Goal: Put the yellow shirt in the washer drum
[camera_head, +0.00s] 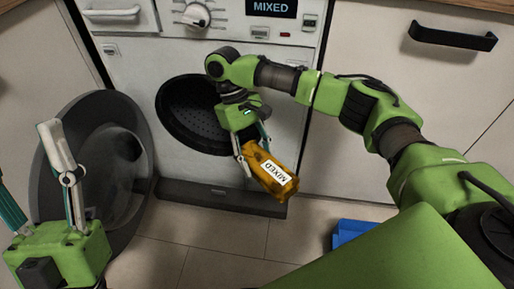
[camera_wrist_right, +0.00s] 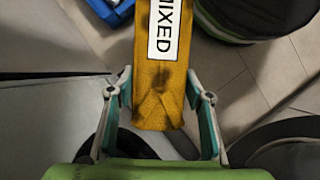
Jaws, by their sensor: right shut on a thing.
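The yellow shirt (camera_head: 262,162), a folded orange-yellow bundle with a white MIXED label, is in my right gripper (camera_head: 253,163), in front of the washer and below right of the drum opening. In the right wrist view the shirt (camera_wrist_right: 155,78) runs up between the fingers of the right gripper (camera_wrist_right: 158,92), which is shut on its near end. The washer drum (camera_head: 185,112) shows as a dark round opening, partly behind my right gripper and wrist. My left gripper (camera_head: 32,165) is open and empty at the left, in front of the swung-out door.
The round grey washer door (camera_head: 128,185) stands open at the left. The washer panel (camera_head: 235,22) has a dial and a MIXED display. A white cabinet (camera_head: 415,85) with a black handle is at the right. A blue object (camera_head: 352,231) lies on the tiled floor.

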